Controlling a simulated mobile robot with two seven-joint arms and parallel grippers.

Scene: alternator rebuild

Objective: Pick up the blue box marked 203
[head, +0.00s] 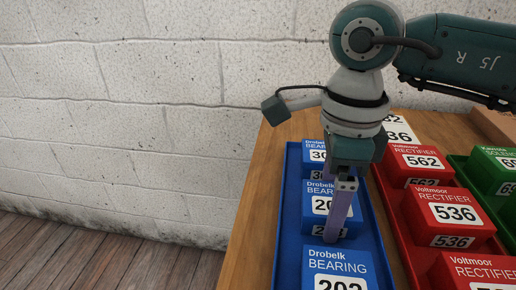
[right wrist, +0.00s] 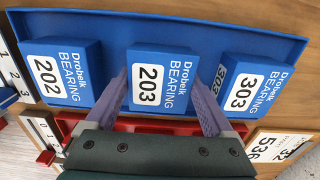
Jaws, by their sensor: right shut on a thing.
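The blue box marked 203 (right wrist: 160,82) sits in the middle of a row of three in the blue tray (right wrist: 215,35). In the head view the box (head: 317,192) is partly hidden behind a finger, with its last digit covered. My right gripper (head: 340,212) reaches down over it. In the right wrist view the two purple fingers of the right gripper (right wrist: 160,88) stand on either side of the box, shut on it. I cannot tell whether the box is clear of the tray floor. My left gripper is not in view.
Blue boxes marked 303 (right wrist: 252,88) and 202 (right wrist: 62,75) stand in the tray on either side. A red tray (head: 398,237) with rectifier boxes (head: 455,215) lies to the right, then a green box (head: 496,170). A white block wall (head: 130,120) rises behind the wooden table (head: 250,220).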

